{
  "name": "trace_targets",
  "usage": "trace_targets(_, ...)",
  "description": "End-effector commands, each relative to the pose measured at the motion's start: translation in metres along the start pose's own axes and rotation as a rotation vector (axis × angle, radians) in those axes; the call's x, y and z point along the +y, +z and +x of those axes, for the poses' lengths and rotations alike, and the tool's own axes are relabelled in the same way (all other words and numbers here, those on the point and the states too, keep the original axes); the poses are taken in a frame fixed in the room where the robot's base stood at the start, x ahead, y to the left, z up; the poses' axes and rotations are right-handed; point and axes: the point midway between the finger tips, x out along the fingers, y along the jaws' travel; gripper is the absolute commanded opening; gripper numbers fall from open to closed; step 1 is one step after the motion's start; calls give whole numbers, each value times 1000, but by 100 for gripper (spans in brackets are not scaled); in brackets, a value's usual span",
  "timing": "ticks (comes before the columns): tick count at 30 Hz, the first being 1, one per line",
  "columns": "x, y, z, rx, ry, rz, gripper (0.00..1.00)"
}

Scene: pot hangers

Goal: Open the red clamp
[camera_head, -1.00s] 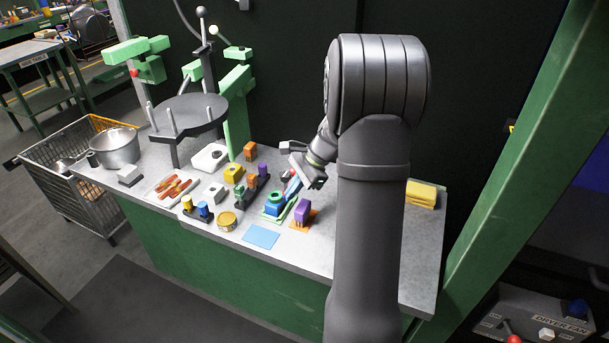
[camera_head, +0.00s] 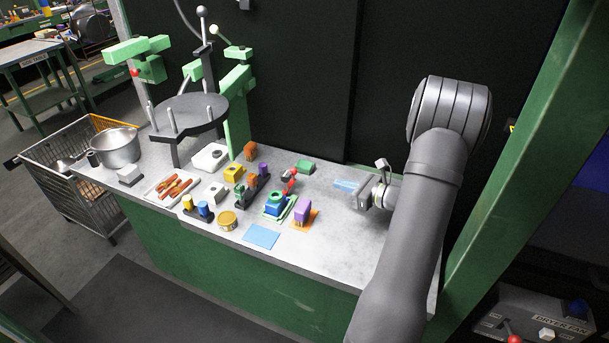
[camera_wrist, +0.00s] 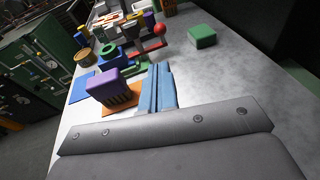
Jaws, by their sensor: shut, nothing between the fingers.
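The red clamp (camera_head: 290,184) stands just behind a blue block with a green ring (camera_head: 275,203) on the worktop. Its red lever ends in a red ball, which shows in the wrist view as part of the clamp (camera_wrist: 160,31) near the top middle.
A purple block (camera_head: 303,210) on an orange mat stands between gripper and front edge. A green block (camera_head: 305,167) lies behind the clamp. Several coloured parts and a dark round stand (camera_head: 188,112) fill the left.

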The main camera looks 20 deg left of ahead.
Motion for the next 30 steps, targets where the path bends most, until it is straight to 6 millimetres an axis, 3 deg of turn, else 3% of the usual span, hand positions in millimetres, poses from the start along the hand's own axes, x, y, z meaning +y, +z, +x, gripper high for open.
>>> trace_targets(9,0,0,0,-2,-2,1,0)
trace_targets(14,0,0,11,-2,0,0,0)
trace_targets(30,0,0,116,-1,1,0,0)
